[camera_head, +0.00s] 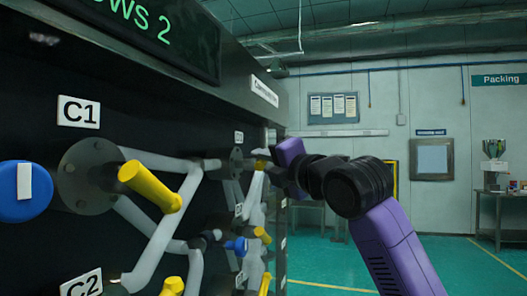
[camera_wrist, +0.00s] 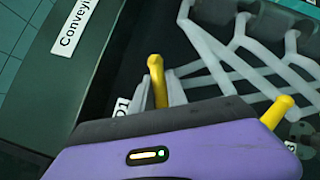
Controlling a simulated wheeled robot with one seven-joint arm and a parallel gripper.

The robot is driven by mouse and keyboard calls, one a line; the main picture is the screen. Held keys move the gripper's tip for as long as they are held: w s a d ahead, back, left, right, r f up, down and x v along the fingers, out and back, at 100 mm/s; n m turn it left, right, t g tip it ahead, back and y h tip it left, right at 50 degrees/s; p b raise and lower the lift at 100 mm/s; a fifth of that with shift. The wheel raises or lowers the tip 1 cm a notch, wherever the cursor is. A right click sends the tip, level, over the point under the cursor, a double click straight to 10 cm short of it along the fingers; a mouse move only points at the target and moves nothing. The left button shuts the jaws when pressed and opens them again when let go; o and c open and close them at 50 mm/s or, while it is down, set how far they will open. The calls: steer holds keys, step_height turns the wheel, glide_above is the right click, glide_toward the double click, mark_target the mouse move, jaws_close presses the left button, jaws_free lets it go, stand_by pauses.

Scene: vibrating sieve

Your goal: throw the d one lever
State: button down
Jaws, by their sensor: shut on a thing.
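The D1 lever is a yellow handle (camera_wrist: 155,64) next to a white label reading D1 (camera_wrist: 122,107) in the wrist view. My gripper (camera_wrist: 160,92) has its grey fingers on either side of this handle and is shut on it; the handle's tip stands out beyond the fingers. In the head view my gripper (camera_head: 268,166) is at the far end of the panel, where a little of the yellow handle (camera_head: 260,163) shows. The lower part of the lever is hidden behind my purple gripper body in the wrist view.
A C1 label (camera_head: 78,112) and a large yellow handle (camera_head: 150,187) are on the near panel, with a blue knob (camera_head: 22,190) to the left. Grey pipes (camera_head: 160,230) and several other yellow handles stick out nearby. Another yellow handle (camera_wrist: 277,112) is right of my gripper. The green floor (camera_head: 340,265) right of the panel is open.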

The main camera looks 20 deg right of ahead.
steer(key=m+g+p, duration=0.1)
steer(key=m+p, duration=0.1)
steer(key=p, duration=0.2)
steer(key=shift+a+g, duration=0.15)
steer(key=shift+g, duration=0.25)
steer(key=m+g+p, duration=0.1)
steer(key=p, duration=0.2)
steer(key=m+g+p, duration=0.2)
steer(key=p, duration=0.1)
steer(key=shift+f+p, duration=0.3)
steer(key=m+g+p, duration=0.1)
steer(key=p, duration=0.1)
steer(key=g+p, duration=0.1)
steer(key=p, duration=0.1)
steer(key=shift+a+f+m, duration=0.1)
steer(key=shift+f+m, duration=0.2)
steer(key=shift+m, duration=0.1)
steer(key=shift+s+a+f+m+g+p, duration=0.1)
steer(key=shift+f+m+g+p, duration=0.3)
steer(key=shift+p, duration=0.65)
steer(key=shift+y, duration=0.3)
steer(key=c, duration=1.4)
jaws_free()
steer(key=shift+o, duration=0.4)
steer(key=shift+r, duration=0.1)
